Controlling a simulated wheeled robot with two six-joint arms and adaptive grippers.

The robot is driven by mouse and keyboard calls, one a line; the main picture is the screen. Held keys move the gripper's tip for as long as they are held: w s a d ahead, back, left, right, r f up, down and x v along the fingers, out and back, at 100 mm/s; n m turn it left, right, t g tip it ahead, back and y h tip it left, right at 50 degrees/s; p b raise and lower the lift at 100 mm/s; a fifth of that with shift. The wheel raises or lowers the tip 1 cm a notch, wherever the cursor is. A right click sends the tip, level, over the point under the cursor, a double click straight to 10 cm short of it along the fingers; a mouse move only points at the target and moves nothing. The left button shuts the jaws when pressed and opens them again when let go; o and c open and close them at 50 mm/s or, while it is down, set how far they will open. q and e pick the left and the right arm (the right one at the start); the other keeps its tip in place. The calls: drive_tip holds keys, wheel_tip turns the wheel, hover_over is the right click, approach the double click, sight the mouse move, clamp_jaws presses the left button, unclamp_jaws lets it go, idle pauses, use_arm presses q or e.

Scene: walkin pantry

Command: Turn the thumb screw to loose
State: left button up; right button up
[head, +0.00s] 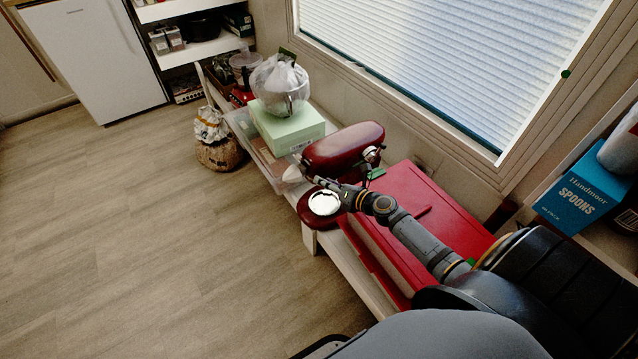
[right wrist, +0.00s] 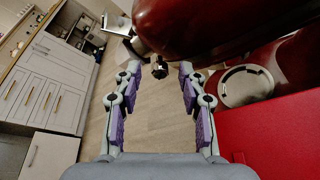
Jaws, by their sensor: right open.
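A red stand mixer head (head: 343,146) stands on the bench, and its underside fills the top of the right wrist view (right wrist: 205,25). A small dark knob with a metallic face, which looks like the thumb screw (right wrist: 160,68), sits by the mixer head's lower edge. My right gripper (right wrist: 160,72) is open. Its two purple-padded fingers lie either side of the knob in the picture, with a gap on both sides. In the head view my right gripper (head: 318,184) reaches in below the mixer head, and I cannot pick out the knob there. My left gripper is not in view.
The mixer base has a round silver plate (head: 325,203). A red box (head: 430,205) lies close to my arm. A clear bin (head: 250,140) and a pale green box (head: 287,127) with a bagged item stand beyond the mixer. The floor at left is free.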

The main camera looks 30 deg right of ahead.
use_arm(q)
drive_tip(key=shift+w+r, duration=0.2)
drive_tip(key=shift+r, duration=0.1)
use_arm(e)
drive_tip(key=shift+w, duration=0.1)
clamp_jaws()
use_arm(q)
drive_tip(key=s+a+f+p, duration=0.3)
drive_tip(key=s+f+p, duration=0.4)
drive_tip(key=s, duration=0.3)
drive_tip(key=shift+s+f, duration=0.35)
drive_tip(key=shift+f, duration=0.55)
use_arm(e)
drive_tip(key=shift+a+r+n+h, duration=0.15)
drive_tip(key=shift+n+h, duration=0.6)
drive_tip(key=shift+n, duration=0.5)
drive_tip(key=shift+a+f+n+h, duration=0.15)
drive_tip(key=shift+n+h, duration=0.6)
drive_tip(key=shift+n, duration=0.5)
drive_tip(key=shift+r, duration=0.1)
